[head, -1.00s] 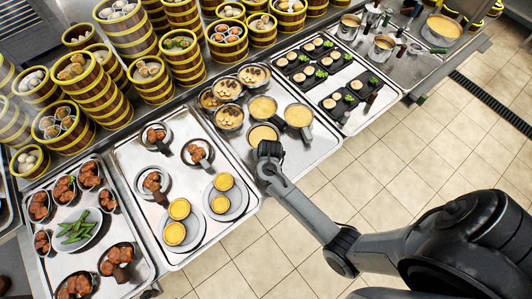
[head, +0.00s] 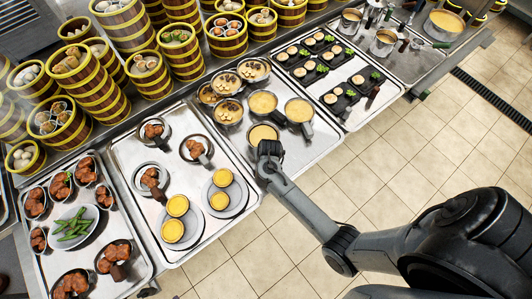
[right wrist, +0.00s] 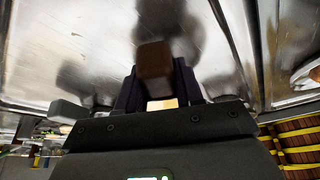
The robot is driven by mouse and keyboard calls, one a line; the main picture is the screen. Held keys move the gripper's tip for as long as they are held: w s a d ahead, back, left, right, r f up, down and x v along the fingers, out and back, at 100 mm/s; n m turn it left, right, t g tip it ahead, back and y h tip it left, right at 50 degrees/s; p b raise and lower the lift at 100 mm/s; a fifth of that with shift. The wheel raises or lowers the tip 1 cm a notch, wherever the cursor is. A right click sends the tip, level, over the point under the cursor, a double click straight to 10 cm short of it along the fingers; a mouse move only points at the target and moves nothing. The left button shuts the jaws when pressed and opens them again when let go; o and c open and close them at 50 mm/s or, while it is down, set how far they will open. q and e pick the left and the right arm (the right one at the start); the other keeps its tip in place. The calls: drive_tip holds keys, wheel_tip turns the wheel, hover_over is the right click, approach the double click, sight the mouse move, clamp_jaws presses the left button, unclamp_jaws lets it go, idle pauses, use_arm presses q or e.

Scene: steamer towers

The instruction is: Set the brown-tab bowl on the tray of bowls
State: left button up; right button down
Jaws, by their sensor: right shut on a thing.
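The tray of bowls (head: 314,155) is a metal tray with several bowls of yellow soup and of darker-topped food. A yellow-soup bowl (head: 263,132) is at its front left, right beside my right gripper (head: 268,150). In the right wrist view, that gripper's dark fingers are shut on a brown tab (right wrist: 154,60), with shiny metal behind it. The gripper hides the bowl's near side in the head view. I cannot tell whether this bowl touches the tray or hangs just above it. My left gripper is not in view.
Another yellow-soup bowl (head: 299,110) with a dark handle stands close on the right. A tray on the left holds plates with yellow cups (head: 219,200) and meat bowls (head: 194,148). Bamboo steamer towers (head: 95,85) stand behind. The tray's front right part is bare.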

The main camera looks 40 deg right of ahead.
drive_tip(key=shift+f+b, duration=0.3)
drive_tip(key=shift+f, duration=0.1)
drive_tip(key=c, duration=0.6)
unclamp_jaws()
drive_tip(key=shift+c, duration=0.2)
drive_tip(key=shift+f, duration=0.1)
drive_tip(key=shift+s+r, duration=0.1)
drive_tip(key=shift+r, duration=0.3)
drive_tip(key=p+v, duration=0.5)
drive_tip(key=v, duration=0.5)
drive_tip(key=shift+s, duration=0.1)
